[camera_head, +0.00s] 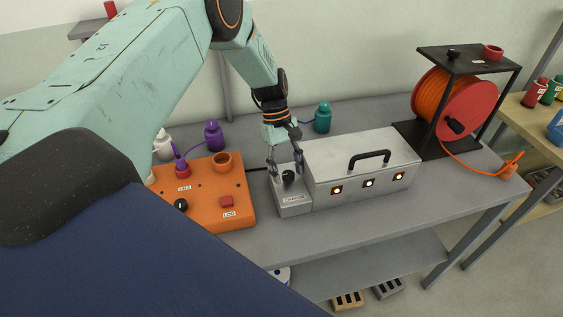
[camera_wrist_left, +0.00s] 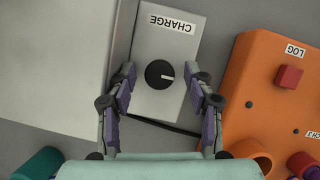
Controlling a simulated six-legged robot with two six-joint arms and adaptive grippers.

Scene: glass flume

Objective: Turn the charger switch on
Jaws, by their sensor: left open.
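The charger switch is a round black knob (camera_head: 289,177) on a small grey box labelled CHARGE (camera_head: 294,207). In the left wrist view the knob (camera_wrist_left: 157,74) carries a white pointer mark that points to the right of the picture, with the CHARGE label (camera_wrist_left: 170,22) above it. My left gripper (camera_head: 286,170) points down over the box and is open. In the left wrist view its fingers (camera_wrist_left: 162,76) stand on both sides of the knob, with a visible gap to it on each side. My right gripper is not in view.
A silver case (camera_head: 340,160) with a black handle and three lit lamps adjoins the charger box. An orange panel (camera_head: 237,205) with a red LOG button stands left. A red-orange cable reel (camera_head: 465,105) stands right. Purple (camera_head: 214,137) and teal (camera_head: 322,119) bottles stand behind.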

